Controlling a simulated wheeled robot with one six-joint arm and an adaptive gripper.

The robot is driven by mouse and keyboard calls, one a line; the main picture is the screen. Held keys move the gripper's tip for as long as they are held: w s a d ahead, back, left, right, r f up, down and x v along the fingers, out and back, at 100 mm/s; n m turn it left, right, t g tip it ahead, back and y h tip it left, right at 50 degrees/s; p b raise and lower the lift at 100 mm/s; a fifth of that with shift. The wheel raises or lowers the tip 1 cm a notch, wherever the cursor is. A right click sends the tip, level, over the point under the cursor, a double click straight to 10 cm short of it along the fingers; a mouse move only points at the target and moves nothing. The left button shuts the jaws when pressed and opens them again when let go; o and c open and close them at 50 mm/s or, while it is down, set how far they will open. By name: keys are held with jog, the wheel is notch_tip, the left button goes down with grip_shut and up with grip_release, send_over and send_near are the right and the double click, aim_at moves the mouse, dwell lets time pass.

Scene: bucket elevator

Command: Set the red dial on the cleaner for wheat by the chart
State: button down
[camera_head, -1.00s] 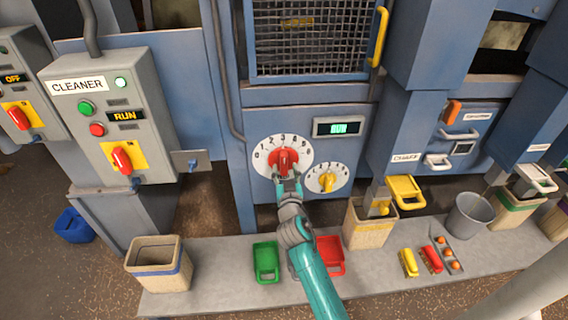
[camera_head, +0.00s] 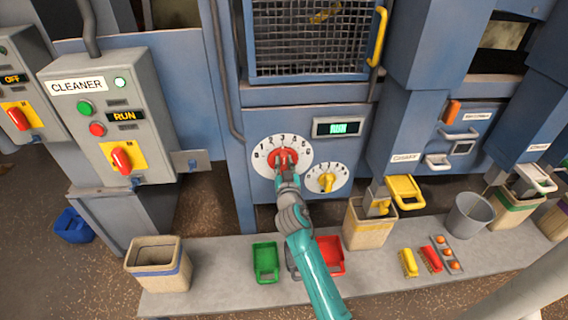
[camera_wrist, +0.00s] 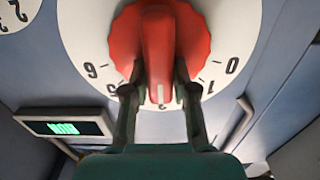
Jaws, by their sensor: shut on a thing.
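The red dial (camera_head: 283,158) sits on a white numbered face on the blue cleaner panel. It also shows close up in the wrist view (camera_wrist: 158,40). My gripper (camera_head: 286,162) is shut on its raised red bar, with one finger on each side in the wrist view (camera_wrist: 160,85). A white pointer mark on the bar points down in the wrist view, near a numeral that looks like 3 and is partly hidden. The numerals 0, 1, 5 and 6 show around it. A smaller yellow dial (camera_head: 327,181) is at lower right. I see no chart.
A green-lit display (camera_head: 338,128) is above the dials; its text is unclear. The CLEANER box (camera_head: 100,115) at left reads RUN. A shelf (camera_head: 215,275) below holds a green scoop (camera_head: 265,262), a red scoop (camera_head: 330,255) and bins.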

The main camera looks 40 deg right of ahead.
jog(key=shift+w+a+f+n, duration=0.1)
jog(key=shift+a+n, duration=0.05)
jog(key=shift+n, duration=1.1)
jog(key=shift+w+a+n, duration=0.1)
jog(key=shift+n, duration=1.15)
jog(key=c, duration=0.9)
grip_release()
jog(key=shift+s+a, duration=0.1)
jog(key=shift+s, duration=0.05)
jog(key=v, duration=1.1)
jog(key=shift+s+a, duration=0.25)
